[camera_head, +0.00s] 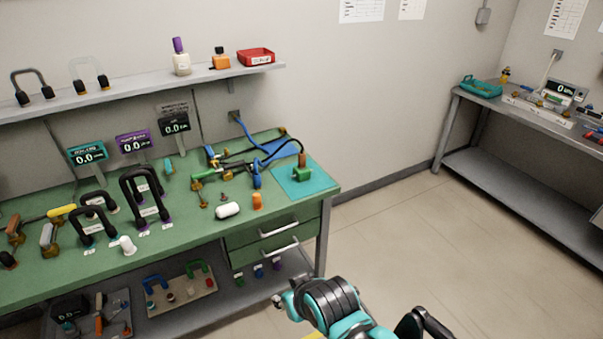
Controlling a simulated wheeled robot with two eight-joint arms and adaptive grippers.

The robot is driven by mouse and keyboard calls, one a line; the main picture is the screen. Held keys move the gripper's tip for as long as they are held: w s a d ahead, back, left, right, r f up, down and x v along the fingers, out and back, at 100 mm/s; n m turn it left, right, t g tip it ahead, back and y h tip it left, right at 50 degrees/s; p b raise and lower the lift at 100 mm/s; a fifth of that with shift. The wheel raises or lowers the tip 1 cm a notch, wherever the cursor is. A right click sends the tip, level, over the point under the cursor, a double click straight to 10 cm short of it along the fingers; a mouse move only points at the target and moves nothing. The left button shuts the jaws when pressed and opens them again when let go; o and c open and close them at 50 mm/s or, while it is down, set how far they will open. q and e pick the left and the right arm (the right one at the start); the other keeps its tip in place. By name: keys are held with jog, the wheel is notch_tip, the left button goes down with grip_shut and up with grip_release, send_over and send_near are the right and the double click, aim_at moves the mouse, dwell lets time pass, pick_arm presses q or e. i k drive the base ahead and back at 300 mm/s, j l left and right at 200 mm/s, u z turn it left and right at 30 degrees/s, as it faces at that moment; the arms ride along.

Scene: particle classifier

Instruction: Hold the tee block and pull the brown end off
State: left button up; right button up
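The tee block looks to be the small green block (302,174) on the teal mat (321,184), at the right end of the green workbench. The brown end (302,159) stands upright on top of it, and the two appear joined. A black hose arches over to the brown end from the left. Teal and black parts of my own arm show at the bottom centre, well in front of the bench and apart from the block. I cannot make out the fingertips of either gripper. Nothing of mine touches the block.
Left of the mat lie blue and black hoses with fittings, a white cylinder (228,210) and an orange piece (257,201). Black handled frames (140,196) stand farther left. A shelf (150,88) hangs above. Open floor lies right of the workbench (185,238), before a second bench (520,107).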

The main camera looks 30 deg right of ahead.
aim_at(302, 156)
jog(key=i+l, duration=0.1)
jog(key=l, duration=0.5)
jog(key=i+l, duration=0.1)
jog(key=l, duration=0.5)
jog(key=i+l, duration=0.1)
jog(key=l, duration=0.5)
jog(key=i+l, duration=0.1)
jog(key=l, duration=0.55)
